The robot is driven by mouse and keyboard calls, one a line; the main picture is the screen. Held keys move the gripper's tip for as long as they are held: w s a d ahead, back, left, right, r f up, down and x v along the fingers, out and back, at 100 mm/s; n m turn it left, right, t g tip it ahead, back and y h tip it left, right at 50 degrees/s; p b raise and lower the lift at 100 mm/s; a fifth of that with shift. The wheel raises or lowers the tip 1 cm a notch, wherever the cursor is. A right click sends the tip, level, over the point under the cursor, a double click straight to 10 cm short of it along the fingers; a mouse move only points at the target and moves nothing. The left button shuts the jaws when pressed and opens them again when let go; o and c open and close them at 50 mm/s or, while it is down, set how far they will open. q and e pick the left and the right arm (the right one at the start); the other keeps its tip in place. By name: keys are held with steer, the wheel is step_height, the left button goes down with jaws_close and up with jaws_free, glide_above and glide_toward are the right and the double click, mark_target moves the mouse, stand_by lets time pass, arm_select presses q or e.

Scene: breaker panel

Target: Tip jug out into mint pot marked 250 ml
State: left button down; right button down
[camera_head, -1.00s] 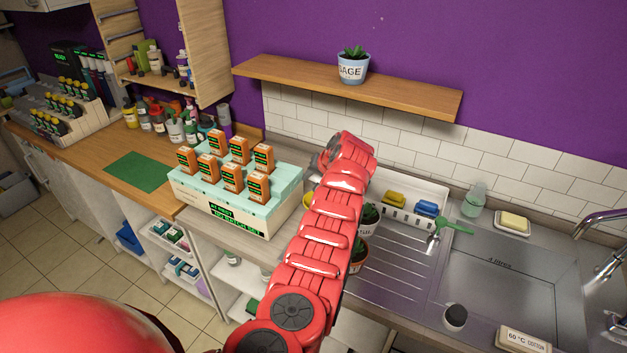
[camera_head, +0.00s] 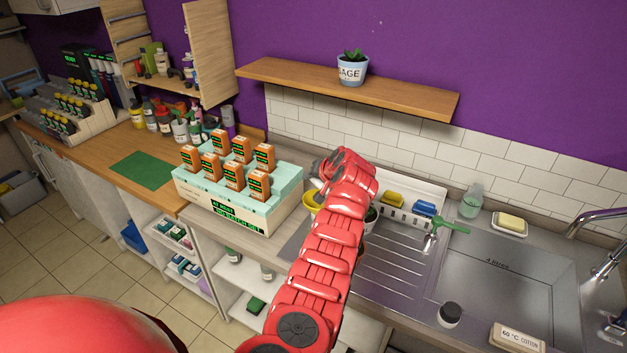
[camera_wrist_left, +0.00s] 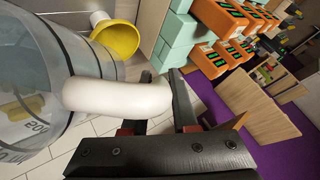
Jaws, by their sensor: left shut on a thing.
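A clear jug (camera_wrist_left: 40,80) with a white handle (camera_wrist_left: 118,97) and printed volume marks fills the left of the left wrist view. My left gripper (camera_wrist_left: 162,102) is shut on the handle. In the head view my left gripper (camera_head: 326,168) is over the draining board, and my arm hides most of the jug. No 250 ml label is readable, so I cannot tell which pot is the mint. My right gripper is out of view.
A yellow vessel (camera_head: 311,203) stands left of my arm, close to the jug in the left wrist view (camera_wrist_left: 115,40). A pale green box (camera_head: 285,205) with orange cartons is further left. A white rack (camera_head: 425,195) and sink (camera_head: 515,290) lie right; a shelf (camera_head: 300,77) hangs above.

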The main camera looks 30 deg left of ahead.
arm_select(q)
steer(key=shift+a+f, duration=0.1)
steer(key=shift+a, duration=0.05)
steer(key=shift+s+b, duration=0.15)
steer(key=shift+b, duration=0.25)
steer(key=shift+d, duration=0.2)
stand_by(0.3)
steer(key=shift+s+d+r+t+y+b, duration=0.1)
steer(key=shift+r+t+y+b, duration=0.2)
steer(key=shift+y+b, duration=0.15)
steer(key=shift+d+r, duration=0.1)
steer(key=shift+r, duration=0.05)
steer(key=shift+s+d+r+t+b, duration=0.2)
steer(key=shift+r+t+b, duration=0.1)
steer(key=shift+b, duration=0.2)
stand_by(0.5)
